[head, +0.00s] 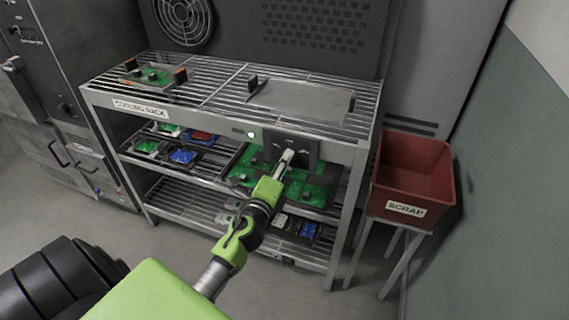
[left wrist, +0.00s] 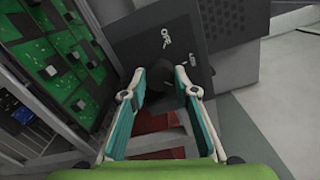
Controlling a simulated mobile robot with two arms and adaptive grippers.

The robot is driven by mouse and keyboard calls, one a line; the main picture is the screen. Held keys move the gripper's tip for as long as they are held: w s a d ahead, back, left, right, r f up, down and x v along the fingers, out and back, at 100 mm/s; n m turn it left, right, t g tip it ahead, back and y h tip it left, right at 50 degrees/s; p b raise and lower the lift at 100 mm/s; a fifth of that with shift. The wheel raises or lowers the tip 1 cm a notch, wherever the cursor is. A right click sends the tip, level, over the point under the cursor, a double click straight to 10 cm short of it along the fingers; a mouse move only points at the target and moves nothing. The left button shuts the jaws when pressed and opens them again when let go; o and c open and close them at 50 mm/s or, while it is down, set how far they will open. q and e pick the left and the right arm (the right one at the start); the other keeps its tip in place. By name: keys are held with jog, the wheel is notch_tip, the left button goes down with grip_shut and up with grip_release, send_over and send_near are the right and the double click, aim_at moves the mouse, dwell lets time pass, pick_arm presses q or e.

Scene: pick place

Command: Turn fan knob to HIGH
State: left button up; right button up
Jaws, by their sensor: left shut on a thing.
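The dark fan control panel (head: 308,150) is on the front edge of the cooling rack, toward its right end. My left gripper (head: 287,158) reaches to it from the front. In the left wrist view the panel (left wrist: 200,45) shows white lettering, with "OFF" readable and a second label too small to read surely. The dark knob (left wrist: 157,90) sits between the fingers of my left gripper (left wrist: 162,80), which is shut on it. The knob's pointer is hidden or too dark to read. My right gripper is in neither view.
The cooling rack (head: 225,90) has a slatted top with a green board (head: 150,75) and a bare tray (head: 300,100). Lower shelves hold several boards. A red scrap bin (head: 413,170) stands close at right. A round fan grille (head: 183,18) is behind.

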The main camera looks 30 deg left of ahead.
pick_arm(q)
jog(key=shift+m, duration=1.3)
jog(key=o, duration=1.1)
jog(key=v, duration=1.2)
jog(key=shift+d, duration=0.1)
